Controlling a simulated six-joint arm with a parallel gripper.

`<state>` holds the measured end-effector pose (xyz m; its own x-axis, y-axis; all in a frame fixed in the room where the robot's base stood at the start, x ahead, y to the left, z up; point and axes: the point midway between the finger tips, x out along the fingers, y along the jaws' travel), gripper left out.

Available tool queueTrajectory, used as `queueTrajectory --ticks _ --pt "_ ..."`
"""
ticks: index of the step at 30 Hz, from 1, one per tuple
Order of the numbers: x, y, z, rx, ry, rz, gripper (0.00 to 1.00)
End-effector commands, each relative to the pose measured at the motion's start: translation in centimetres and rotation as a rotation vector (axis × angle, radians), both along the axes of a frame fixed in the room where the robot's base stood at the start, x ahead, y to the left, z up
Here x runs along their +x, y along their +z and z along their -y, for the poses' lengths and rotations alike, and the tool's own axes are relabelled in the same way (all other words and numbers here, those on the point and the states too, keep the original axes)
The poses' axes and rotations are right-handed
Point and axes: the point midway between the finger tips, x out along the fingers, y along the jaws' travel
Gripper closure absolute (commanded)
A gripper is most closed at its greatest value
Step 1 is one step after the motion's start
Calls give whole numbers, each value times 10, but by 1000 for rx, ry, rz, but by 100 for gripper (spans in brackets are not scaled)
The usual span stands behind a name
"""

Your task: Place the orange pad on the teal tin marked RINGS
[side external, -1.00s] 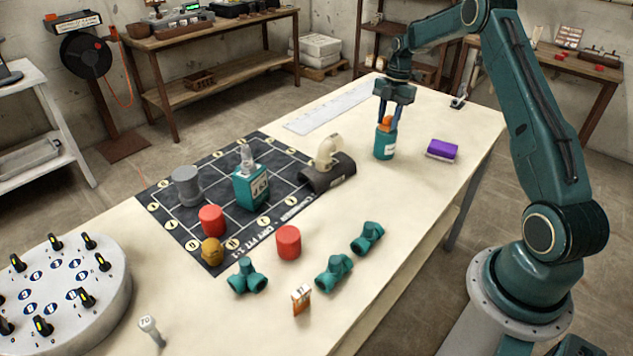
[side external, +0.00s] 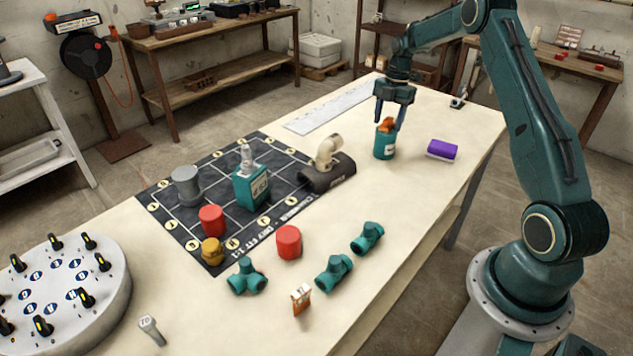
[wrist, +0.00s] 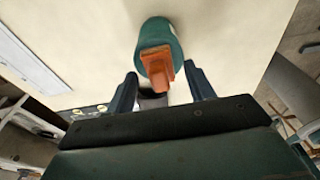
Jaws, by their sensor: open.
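The teal tin (side external: 384,147) stands upright near the far end of the table, with a white label on its side that is too small to read. The orange pad (side external: 387,125) rests on top of the tin. In the wrist view the pad (wrist: 157,64) sits on the top of the tin (wrist: 160,32), partly over its near edge. My gripper (side external: 389,122) is above the tin with its fingers apart, around or just above the pad. In the wrist view my gripper (wrist: 163,85) is open, with its fingertips on either side of the pad's near end and clear of it.
A purple block (side external: 442,149) lies to the right of the tin. A dark mat (side external: 215,160) with a teal box (side external: 251,186), a grey cylinder (side external: 186,186) and a pipe elbow on a dark pipe (side external: 328,172) lies to the left. Teal pipe fittings (side external: 334,272) lie nearer the front.

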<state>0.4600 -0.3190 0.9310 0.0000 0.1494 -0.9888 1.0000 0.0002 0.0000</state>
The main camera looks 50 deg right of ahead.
Motion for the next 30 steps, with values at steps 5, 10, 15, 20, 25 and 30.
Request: queueTrajectory --ticks 5,10,15,20,25,30 --pt "1 13 2 -2 0 3 46" --pt "0 34 6 -3 -1 4 46" --pt "0 63 10 -3 -1 4 46" --pt "0 89 14 -3 1 3 46" --pt "1 99 15 4 -1 4 46" --pt "2 109 16 5 -2 4 46"
